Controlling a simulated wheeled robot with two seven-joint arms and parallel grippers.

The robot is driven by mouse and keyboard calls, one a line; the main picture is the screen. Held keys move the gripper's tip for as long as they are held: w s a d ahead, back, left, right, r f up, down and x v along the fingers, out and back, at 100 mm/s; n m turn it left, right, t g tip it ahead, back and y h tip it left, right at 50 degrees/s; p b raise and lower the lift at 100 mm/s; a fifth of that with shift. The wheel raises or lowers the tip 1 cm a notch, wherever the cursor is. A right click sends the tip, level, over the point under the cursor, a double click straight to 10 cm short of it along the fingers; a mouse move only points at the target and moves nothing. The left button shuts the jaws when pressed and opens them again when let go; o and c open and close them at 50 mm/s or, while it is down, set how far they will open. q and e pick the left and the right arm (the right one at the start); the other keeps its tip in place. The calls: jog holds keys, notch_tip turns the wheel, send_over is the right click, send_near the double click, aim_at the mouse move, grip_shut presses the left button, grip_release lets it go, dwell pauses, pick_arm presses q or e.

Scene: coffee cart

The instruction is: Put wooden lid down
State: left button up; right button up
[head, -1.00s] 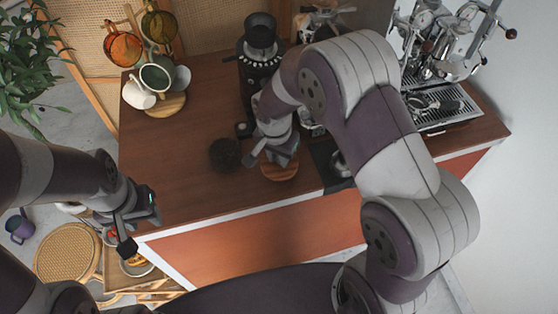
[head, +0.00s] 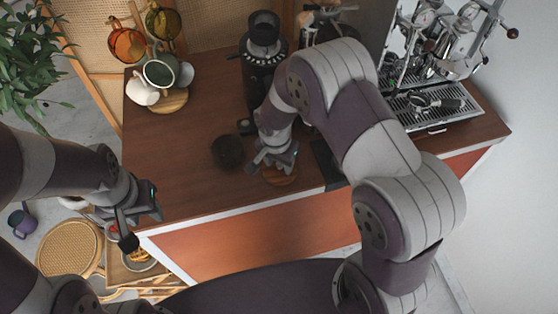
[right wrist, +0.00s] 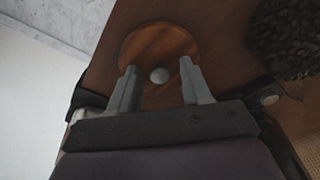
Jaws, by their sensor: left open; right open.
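The wooden lid (head: 279,179) lies on the brown counter near its front edge, partly hidden under my right gripper in the head view. In the right wrist view the lid (right wrist: 158,43) is a round wooden disc with a pale round knob (right wrist: 159,75). My right gripper (head: 271,167) is open just over the lid. In the right wrist view its two fingers (right wrist: 159,80) stand apart on either side of the knob, and I cannot tell whether they touch the lid. My left gripper (head: 139,222) is open and empty, off the counter's left front corner.
A dark round container of beans (head: 228,152) stands left of the lid; its beans (right wrist: 287,38) show in the right wrist view. A black grinder (head: 263,62) stands behind. Cups on a round wooden board (head: 171,101) are at the back left, an espresso machine (head: 432,105) at the right. The left front counter is clear.

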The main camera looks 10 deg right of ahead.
aim_at(278, 174)
jog(key=shift+r, duration=0.35)
notch_tip(278, 174, up, 11)
jog(key=s+b, duration=0.2)
jog(key=s+d+n+y, duration=0.1)
jog(key=s+d+n, duration=0.5)
jog(key=s, duration=0.5)
jog(key=shift+s+n, duration=0.25)
jog(key=shift+n, duration=0.95)
jog(key=shift+s, duration=0.1)
